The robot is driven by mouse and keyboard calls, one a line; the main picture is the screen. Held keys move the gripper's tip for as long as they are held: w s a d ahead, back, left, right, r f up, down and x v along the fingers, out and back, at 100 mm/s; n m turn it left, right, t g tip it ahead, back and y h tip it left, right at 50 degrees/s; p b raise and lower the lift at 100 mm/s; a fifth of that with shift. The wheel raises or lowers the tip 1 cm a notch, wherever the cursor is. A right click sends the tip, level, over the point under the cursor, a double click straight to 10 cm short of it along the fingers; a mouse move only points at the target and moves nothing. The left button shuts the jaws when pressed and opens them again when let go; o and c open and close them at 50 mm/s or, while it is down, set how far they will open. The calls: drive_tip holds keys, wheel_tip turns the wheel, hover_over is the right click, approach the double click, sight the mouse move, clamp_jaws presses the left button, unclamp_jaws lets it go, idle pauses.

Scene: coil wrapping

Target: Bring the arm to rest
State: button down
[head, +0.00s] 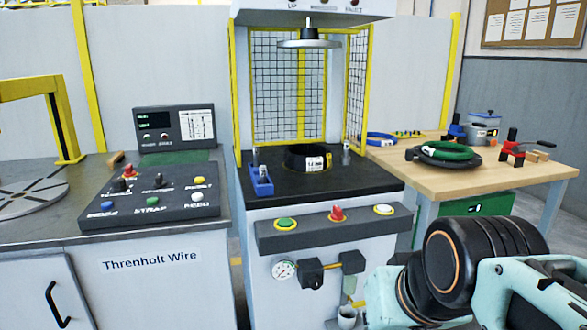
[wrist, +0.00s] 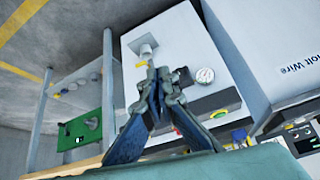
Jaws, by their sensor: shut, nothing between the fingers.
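My arm (head: 470,275) shows at the lower right of the head view, in front of the press cabinet and the wooden bench. The gripper end is out of the head view. In the wrist view my gripper (wrist: 153,75) is shut and empty, its fingertips together. It appears in front of the white cabinet face with the round gauge (wrist: 204,76). The wrist view is tilted, and I cannot tell the exact gap between fingertips and cabinet.
A black coil (head: 307,158) with a white label lies on the press table (head: 350,192). A wooden bench (head: 535,172) at right holds a green coil (head: 440,151) and red-handled tool (head: 512,147). A button console (head: 150,194) stands left. Grey floor (wrist: 40,45) shows in the wrist view.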

drive_tip(key=s+d+f, duration=0.1)
drive_tip(key=s+f, duration=0.2)
wheel_tip(320, 180, up, 38)
drive_tip(key=g+p, duration=0.1)
drive_tip(key=p, duration=3.6)
drive_tip(key=shift+s+h+p, duration=0.15)
drive_tip(key=shift+h+p, duration=0.15)
drive_tip(key=shift+p, duration=0.1)
drive_tip(key=shift+d, duration=0.2)
